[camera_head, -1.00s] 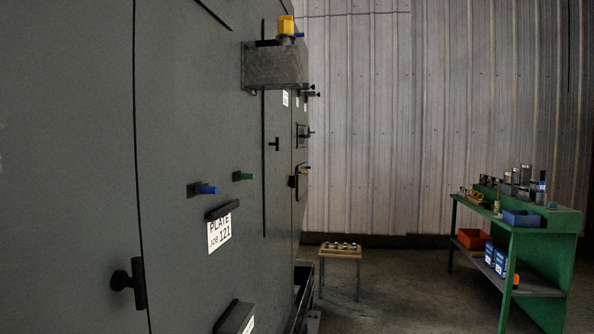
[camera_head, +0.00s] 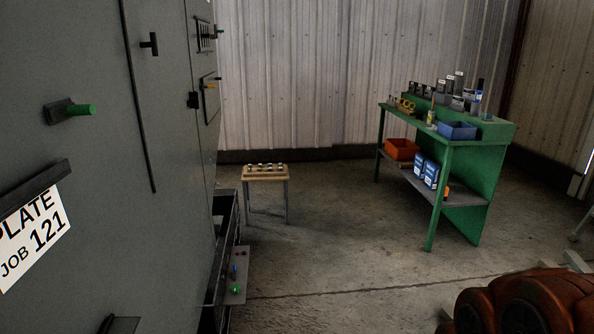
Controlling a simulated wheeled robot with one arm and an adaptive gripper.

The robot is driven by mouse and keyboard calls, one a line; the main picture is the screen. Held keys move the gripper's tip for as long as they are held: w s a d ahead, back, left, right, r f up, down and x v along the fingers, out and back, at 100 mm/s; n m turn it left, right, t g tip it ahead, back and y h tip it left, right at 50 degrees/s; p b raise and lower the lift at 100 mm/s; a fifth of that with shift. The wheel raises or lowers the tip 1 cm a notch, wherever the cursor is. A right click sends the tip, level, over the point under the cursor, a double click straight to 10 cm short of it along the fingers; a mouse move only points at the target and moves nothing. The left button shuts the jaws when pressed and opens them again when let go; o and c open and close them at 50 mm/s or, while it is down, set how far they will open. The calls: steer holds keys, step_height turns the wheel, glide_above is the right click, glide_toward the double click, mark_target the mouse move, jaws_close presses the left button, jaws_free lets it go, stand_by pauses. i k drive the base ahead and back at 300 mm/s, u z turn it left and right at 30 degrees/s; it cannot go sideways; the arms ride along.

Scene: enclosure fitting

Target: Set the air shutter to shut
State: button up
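A small slatted panel (camera_head: 203,36) on the upper part of the dark grey enclosure (camera_head: 95,225) may be the air shutter. It is far off and seen at a steep angle. A small dark handle (camera_head: 217,31) sticks out beside it. I cannot tell whether the slats are open or shut. My gripper is not in view.
A green knob (camera_head: 80,110), a black T-handle (camera_head: 149,44) and a job plate (camera_head: 35,235) are on the enclosure. A wooden stool (camera_head: 265,174) stands beyond it, and a green workbench (camera_head: 465,185) at right. Concrete floor between them is clear.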

mark_target(204, 36)
steer(key=z, duration=0.15)
steer(key=i, duration=1.75)
steer(key=u, duration=0.7)
steer(key=i, duration=1.6)
steer(key=u, duration=1)
steer(key=i, duration=0.3)
steer(key=u, duration=0.2)
